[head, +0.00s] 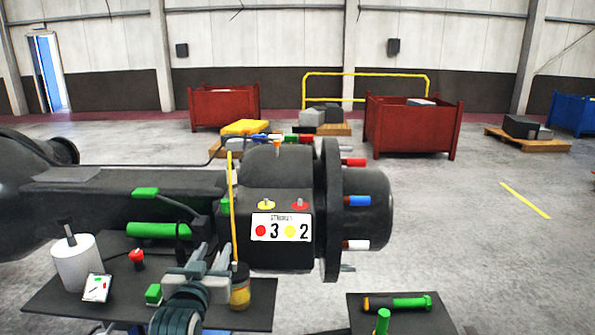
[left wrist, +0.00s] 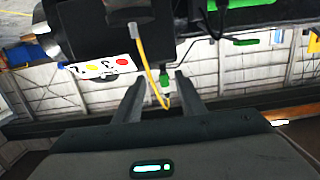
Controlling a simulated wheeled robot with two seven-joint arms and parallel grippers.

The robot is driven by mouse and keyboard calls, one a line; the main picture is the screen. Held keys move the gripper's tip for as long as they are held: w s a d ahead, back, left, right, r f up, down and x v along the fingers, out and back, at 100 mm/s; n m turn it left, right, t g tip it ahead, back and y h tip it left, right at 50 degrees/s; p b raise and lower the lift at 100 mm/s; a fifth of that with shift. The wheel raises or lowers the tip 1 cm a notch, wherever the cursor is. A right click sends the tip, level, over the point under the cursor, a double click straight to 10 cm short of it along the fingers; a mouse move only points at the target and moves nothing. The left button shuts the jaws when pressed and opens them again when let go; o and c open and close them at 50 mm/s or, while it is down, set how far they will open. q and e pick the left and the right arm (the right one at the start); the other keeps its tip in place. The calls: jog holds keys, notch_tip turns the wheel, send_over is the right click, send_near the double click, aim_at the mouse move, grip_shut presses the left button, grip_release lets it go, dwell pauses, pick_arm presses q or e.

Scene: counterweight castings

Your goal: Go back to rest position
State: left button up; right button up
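My left gripper (head: 212,258) is in front of the big dark casting (head: 275,225), low in the head view, fingers pointing up. In the left wrist view its two fingers (left wrist: 162,88) stand apart. A yellow strand (left wrist: 150,70) and a green-ended piece (left wrist: 163,80) show in the gap or behind it; I cannot tell how deep, and no grip shows. The casting carries a white label (head: 281,228) with a red dot, a 3, a yellow dot and a 2. My right gripper is in neither view.
A dark tabletop (head: 258,312) holds a white cylinder (head: 75,262), a small card (head: 97,288), a red button (head: 137,258) and a yellow-banded jar (head: 240,288). A second dark top (head: 440,318) holds green-handled pieces (head: 410,304).

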pick_arm(q)
jog(key=s+f+m+g, duration=0.1)
jog(key=s+f+g, duration=0.3)
jog(key=s+f, duration=0.7)
jog(key=s+f+g, duration=0.3)
jog(key=s+f, duration=0.5)
jog(key=f, duration=0.5)
jog(key=s+f+m+g, duration=0.1)
jog(key=s+f+g, duration=0.3)
jog(key=s, duration=0.8)
jog(key=s+f+g, duration=0.2)
jog(key=s+f, duration=0.4)
jog(key=s, duration=0.7)
notch_tip(320, 180, down, 28)
jog(key=s+g, duration=0.2)
jog(key=s+a+f, duration=0.2)
jog(key=s+f, duration=0.7)
jog(key=s+a+f+g+b, duration=0.1)
jog(key=s+f, duration=0.7)
jog(key=f, duration=0.2)
jog(key=shift+s+a+m, duration=0.3)
jog(key=shift+s+a, duration=0.05)
jog(key=shift+s, duration=0.05)
